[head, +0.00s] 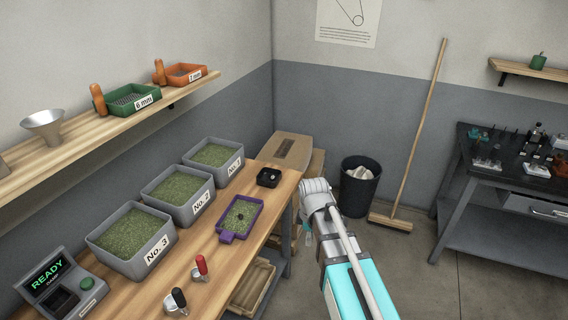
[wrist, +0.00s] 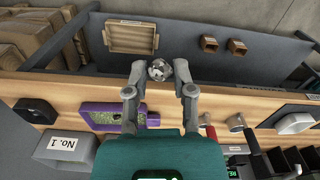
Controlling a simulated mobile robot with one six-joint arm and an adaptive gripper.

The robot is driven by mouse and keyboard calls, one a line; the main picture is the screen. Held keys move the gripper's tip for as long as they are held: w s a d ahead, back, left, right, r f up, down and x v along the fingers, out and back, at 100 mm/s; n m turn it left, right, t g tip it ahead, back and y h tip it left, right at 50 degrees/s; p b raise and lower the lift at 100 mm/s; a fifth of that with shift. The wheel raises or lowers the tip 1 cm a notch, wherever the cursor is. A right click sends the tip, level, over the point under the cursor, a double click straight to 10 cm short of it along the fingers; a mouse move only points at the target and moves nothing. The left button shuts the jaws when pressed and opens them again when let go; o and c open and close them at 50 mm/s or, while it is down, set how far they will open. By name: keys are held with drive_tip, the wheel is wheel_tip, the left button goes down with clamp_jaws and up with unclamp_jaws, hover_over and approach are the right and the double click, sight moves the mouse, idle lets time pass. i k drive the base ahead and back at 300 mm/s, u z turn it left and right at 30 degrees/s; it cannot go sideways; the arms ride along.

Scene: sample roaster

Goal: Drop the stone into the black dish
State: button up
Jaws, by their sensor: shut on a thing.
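In the wrist view my gripper (wrist: 159,70) is shut on a grey, mottled, roundish stone (wrist: 158,71), held between the two fingertips. The stone appears beyond the bench's front edge, off to the side of the black dish. The small black dish (head: 268,178) sits on the bench near its far end, with small pale spots in it. It also shows at the left in the wrist view (wrist: 35,110). A purple tray (head: 223,237) of green beans with a dark spot lies nearer on the bench. In the head view my arm mostly hides the gripper and the stone.
Grey bins No. 1 (head: 214,158), No. 2 (head: 178,192) and No. 3 (head: 132,240) line the bench's back. A red-handled tool (head: 201,266) and a READY device (head: 60,285) stand nearer. A shelf (head: 100,128) overhangs the bench. A wooden crate (wrist: 130,37) lies below.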

sight(272, 176)
drive_tip(key=z, duration=0.35)
drive_tip(key=k, duration=0.45)
drive_tip(key=z, duration=0.7)
drive_tip(key=k, duration=0.5)
drive_tip(key=z, duration=0.3)
drive_tip(key=i, duration=1.1)
drive_tip(key=u, duration=0.4)
drive_tip(key=i, duration=0.6)
drive_tip(key=u, duration=0.95)
drive_tip(key=i, duration=0.8)
drive_tip(key=u, duration=0.7)
